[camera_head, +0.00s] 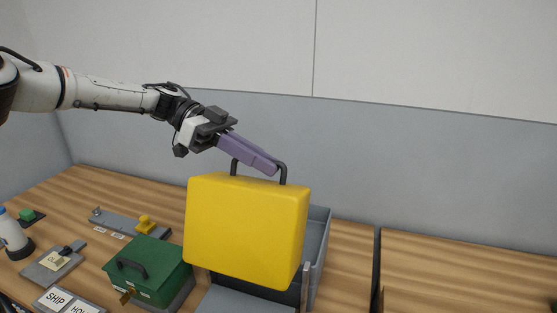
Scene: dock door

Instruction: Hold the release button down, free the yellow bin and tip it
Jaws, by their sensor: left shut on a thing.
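The yellow bin (246,229) is in the middle of the head view, with a dark handle (284,171) on its top. My left gripper (272,169) has purple fingers and is shut on this handle. The bin appears slightly tilted and in front of a grey open crate (319,250), partly hiding it; its underside cannot be seen. A green button-like piece (27,214) on a dark pad is at the far left; I cannot tell whether it is the release button. My right gripper is not in view.
A green box (147,272) with a dark handle stands left of the bin. A grey plate with a yellow knob (146,224) lies behind it. A white bottle (12,235) and a labelled clipboard-like plate (52,262) are at left. The right table (470,270) looks bare.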

